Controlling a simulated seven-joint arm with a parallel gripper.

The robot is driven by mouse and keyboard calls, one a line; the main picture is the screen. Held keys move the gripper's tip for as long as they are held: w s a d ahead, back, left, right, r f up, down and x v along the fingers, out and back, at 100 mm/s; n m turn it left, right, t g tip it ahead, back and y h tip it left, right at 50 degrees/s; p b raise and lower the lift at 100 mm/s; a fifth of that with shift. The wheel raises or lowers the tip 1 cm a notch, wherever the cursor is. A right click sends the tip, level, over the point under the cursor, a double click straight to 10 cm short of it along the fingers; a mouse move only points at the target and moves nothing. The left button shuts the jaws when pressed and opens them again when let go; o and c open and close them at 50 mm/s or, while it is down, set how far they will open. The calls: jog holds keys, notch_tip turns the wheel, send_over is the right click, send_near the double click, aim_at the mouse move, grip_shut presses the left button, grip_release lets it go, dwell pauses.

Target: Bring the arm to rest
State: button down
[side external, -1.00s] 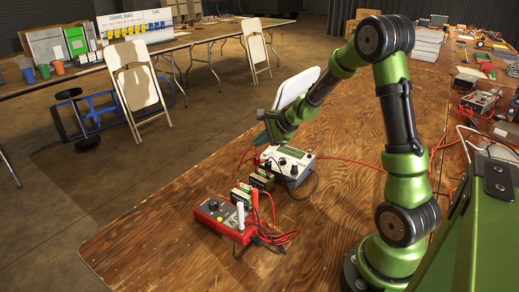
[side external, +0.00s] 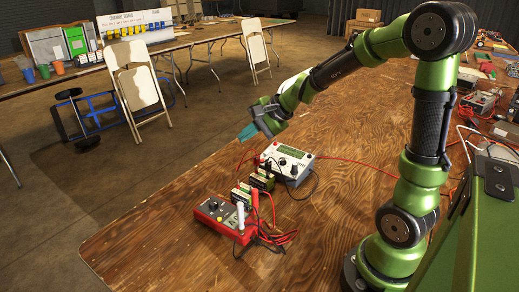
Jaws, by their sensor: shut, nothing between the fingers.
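My gripper (side external: 250,131) has teal fingertips and is shut with nothing visible in it. It hangs in the air above the wooden table, above and a little left of the white meter box (side external: 287,161). My green and black arm bends up from the lower right and reaches left to it. The gripper is small in this view, so its finger detail is hard to see.
A red meter (side external: 224,218) with red and black leads stands at the table's front left. Small green and black modules (side external: 262,178) sit between it and the white box. Red cables cross the wooden table (side external: 150,235), whose left part is bare.

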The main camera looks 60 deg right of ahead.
jog(key=s+a+r+n, duration=0.2)
jog(key=s+a+n, duration=0.4)
jog(key=s, duration=0.3)
jog(key=s+a+r+n+g, duration=0.1)
jog(key=s+a+r+n, duration=0.2)
jog(key=s+a+n, duration=0.2)
jog(key=s+n, duration=0.2)
jog(key=s, duration=0.2)
jog(key=shift+a+r+g+h, duration=0.25)
jog(key=shift+a+g+h, duration=0.05)
jog(key=shift+a, duration=0.05)
